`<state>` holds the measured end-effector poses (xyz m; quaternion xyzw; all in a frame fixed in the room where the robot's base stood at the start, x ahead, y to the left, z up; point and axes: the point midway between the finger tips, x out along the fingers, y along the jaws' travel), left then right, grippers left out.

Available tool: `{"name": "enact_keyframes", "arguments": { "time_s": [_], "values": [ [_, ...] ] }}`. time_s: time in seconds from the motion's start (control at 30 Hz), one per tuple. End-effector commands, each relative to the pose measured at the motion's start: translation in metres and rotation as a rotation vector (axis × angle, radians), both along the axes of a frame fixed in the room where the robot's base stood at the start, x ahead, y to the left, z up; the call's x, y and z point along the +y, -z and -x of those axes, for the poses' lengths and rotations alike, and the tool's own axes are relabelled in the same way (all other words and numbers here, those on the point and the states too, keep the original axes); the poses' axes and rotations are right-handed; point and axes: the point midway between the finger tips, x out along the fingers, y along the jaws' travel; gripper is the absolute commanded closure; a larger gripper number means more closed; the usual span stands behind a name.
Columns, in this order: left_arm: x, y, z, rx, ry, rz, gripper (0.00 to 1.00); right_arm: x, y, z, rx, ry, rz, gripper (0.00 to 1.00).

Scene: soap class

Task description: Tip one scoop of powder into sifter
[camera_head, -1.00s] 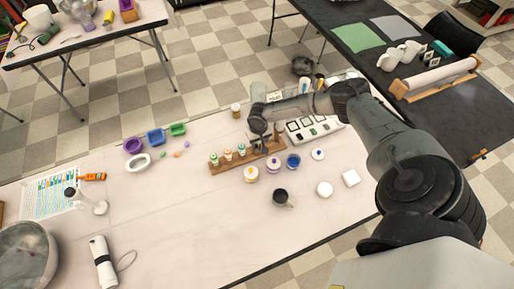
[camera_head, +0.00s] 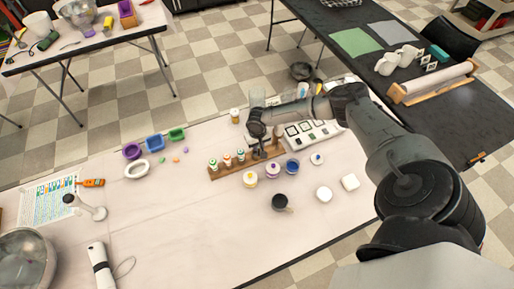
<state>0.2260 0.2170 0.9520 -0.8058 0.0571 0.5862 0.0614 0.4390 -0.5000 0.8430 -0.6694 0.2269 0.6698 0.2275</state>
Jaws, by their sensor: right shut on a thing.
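My right gripper (camera_head: 262,150) is at the right part of the wooden rack (camera_head: 228,170). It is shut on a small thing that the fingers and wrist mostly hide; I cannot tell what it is. Bottles with coloured caps (camera_head: 227,160) stand in the rack left of the gripper. No scoop or powder can be made out. A dark cup with a small handle (camera_head: 279,202) stands on the table below the rack; I cannot tell whether it is the sifter. Jars with yellow (camera_head: 250,180), purple (camera_head: 273,171) and blue (camera_head: 292,166) tops stand in front of the rack. My left gripper is out of view.
A large metal bowl (camera_head: 10,240) stands at the lower left. Purple (camera_head: 132,151), blue (camera_head: 154,142) and green (camera_head: 176,134) containers stand left of the rack. A pale tray (camera_head: 318,132) lies behind my right gripper. The table's middle left (camera_head: 165,215) is clear.

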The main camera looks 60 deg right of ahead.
Motion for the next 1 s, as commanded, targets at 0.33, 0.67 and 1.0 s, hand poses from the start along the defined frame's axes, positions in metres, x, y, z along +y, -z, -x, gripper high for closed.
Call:
{"name": "enact_keyframes", "arguments": {
  "time_s": [0.33,0.67,1.0],
  "values": [
    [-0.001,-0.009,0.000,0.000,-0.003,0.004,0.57,-0.001,-0.059,0.000,-0.002,-0.002,0.000,0.96],
    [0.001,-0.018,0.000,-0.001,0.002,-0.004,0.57,0.000,-0.098,0.000,-0.001,0.000,0.001,0.96],
    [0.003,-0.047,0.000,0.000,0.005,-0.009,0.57,0.000,-0.125,0.000,0.000,-0.001,0.000,0.96]
  ]
}}
